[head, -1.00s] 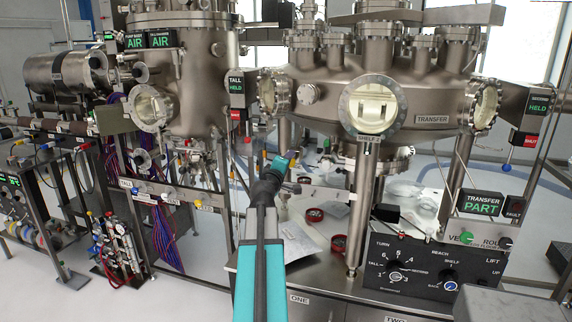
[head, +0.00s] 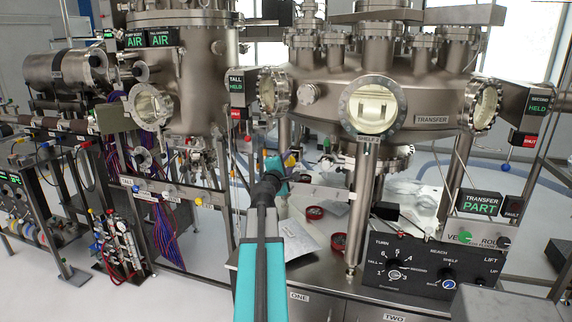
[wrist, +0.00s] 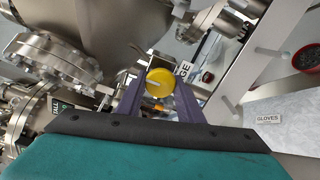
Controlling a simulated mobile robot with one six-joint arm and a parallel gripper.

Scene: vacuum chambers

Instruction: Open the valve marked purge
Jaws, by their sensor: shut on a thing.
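A round yellow knob (wrist: 160,80) with a pale mark across its face sits in the middle of the wrist view. A label (wrist: 184,68) ending in "GE" is beside it, its first letters hidden. My gripper (wrist: 159,92) has its two purple fingers on either side of the knob and is shut on it. In the head view my gripper (head: 287,165) is past the end of my teal arm, below the transfer chamber. A small yellow spot shows there, but the valve's label cannot be read in that view.
The steel transfer chamber (head: 415,90) with flanged ports is above and behind my gripper. A chamber leg (head: 362,205) stands close on the right.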

